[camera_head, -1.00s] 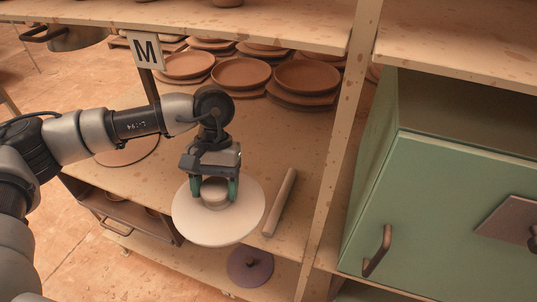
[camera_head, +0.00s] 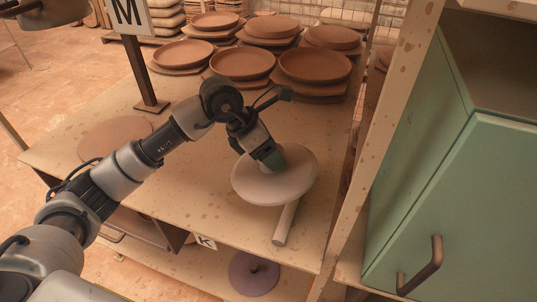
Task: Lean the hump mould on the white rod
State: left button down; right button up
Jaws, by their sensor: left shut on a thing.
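The hump mould (camera_head: 292,184) is a pale round disc with a raised boss in its middle. My left gripper (camera_head: 272,160) is shut on the boss, which the fingers mostly hide. The disc looks tilted. The white rod (camera_head: 285,223) lies on the wooden shelf board, and its near end sticks out from under the disc's near edge. The disc covers the rod's far part in this view. I cannot tell whether the disc touches the rod or the board.
Stacks of brown plates (camera_head: 315,66) stand at the back of the board (camera_head: 190,190). A brown round slab (camera_head: 115,138) lies at the left, near a sign post (camera_head: 142,75). A wooden upright (camera_head: 384,140) and a green cabinet (camera_head: 440,190) bound the right. A purple disc (camera_head: 254,274) sits below.

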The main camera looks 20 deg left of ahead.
aim_at(269, 176)
pick_arm(q)
jog(key=shift+w+a+n+t, duration=0.1)
jog(key=shift+w+n+t, duration=0.15)
jog(key=shift+n, duration=0.35)
jog(key=shift+f, duration=0.25)
jog(key=shift+f+b, duration=1.9)
jog(key=shift+f, duration=1.1)
jog(key=shift+f+b, duration=0.9)
jog(key=shift+f, duration=0.1)
pick_arm(e)
jog(key=f, duration=0.5)
jog(key=shift+w+a+f, duration=0.3)
jog(key=shift+a+f, duration=0.05)
jog(key=shift+f, duration=0.05)
pick_arm(q)
jog(key=shift+f+b, duration=0.25)
jog(key=shift+b, duration=0.05)
pick_arm(e)
jog(key=shift+a+f, duration=0.15)
jog(key=shift+f, duration=0.15)
pick_arm(q)
jog(key=shift+s+a+f, duration=0.1)
jog(key=shift+f, duration=0.2)
pick_arm(e)
jog(key=shift+f, duration=0.15)
pick_arm(q)
jog(key=shift+c, duration=0.5)
grip_release()
